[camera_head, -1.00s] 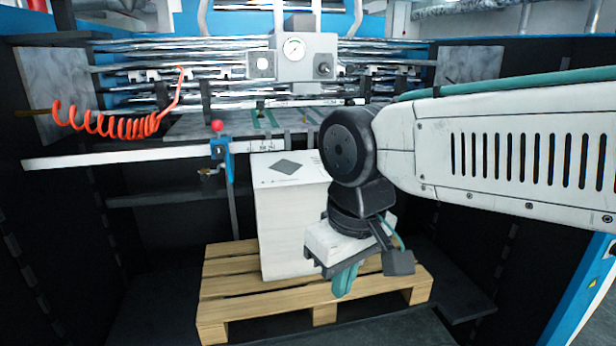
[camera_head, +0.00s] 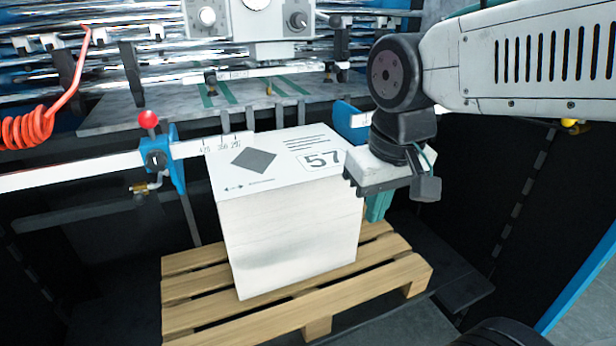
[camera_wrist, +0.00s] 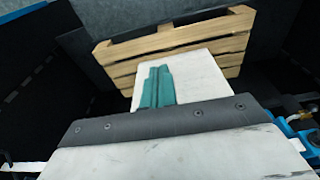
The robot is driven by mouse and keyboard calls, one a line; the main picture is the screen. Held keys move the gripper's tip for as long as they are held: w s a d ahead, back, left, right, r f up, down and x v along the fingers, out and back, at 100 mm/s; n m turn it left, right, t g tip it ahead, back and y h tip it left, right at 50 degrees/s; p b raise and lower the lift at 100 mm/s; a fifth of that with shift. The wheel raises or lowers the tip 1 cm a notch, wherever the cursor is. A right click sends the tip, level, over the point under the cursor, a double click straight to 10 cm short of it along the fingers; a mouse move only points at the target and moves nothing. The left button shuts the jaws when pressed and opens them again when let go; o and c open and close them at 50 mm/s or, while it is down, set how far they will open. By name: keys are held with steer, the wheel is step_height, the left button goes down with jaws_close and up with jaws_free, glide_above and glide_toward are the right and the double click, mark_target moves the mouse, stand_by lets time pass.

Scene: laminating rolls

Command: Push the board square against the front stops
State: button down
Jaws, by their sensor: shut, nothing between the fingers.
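The white board (camera_head: 290,172) with a printed diamond and "57" is the top face of a tall white stack (camera_head: 290,240) in the head view. I cannot tell the top board apart from the stack under it. My gripper (camera_head: 377,207) has its teal fingers shut and empty, pointing down at the stack's right side. Whether they touch it is unclear. In the wrist view, the shut fingers (camera_wrist: 157,86) lie in front of a white face of the stack (camera_wrist: 205,75). A blue clamp (camera_head: 160,160) and a blue block (camera_head: 350,121) sit behind the stack; either may be a stop.
The stack stands on a wooden pallet (camera_head: 370,293), also in the wrist view (camera_wrist: 170,40). A white scale bar (camera_head: 85,170) runs behind it at left. Rollers and a gauge unit (camera_head: 250,20) are beyond. An orange coiled hose (camera_head: 28,128) hangs at left.

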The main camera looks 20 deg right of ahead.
mark_target(293, 182)
steer(key=w+a+t, duration=0.2)
steer(key=w+a, duration=0.2)
steer(key=w, duration=1.4)
steer(key=w+f, duration=0.6)
steer(key=f, duration=0.4)
steer(key=shift+w+d+m, duration=0.15)
steer(key=shift+w+m, duration=0.15)
steer(key=shift+w+f, duration=0.1)
steer(key=shift+w, duration=1.2)
steer(key=shift+s, duration=0.1)
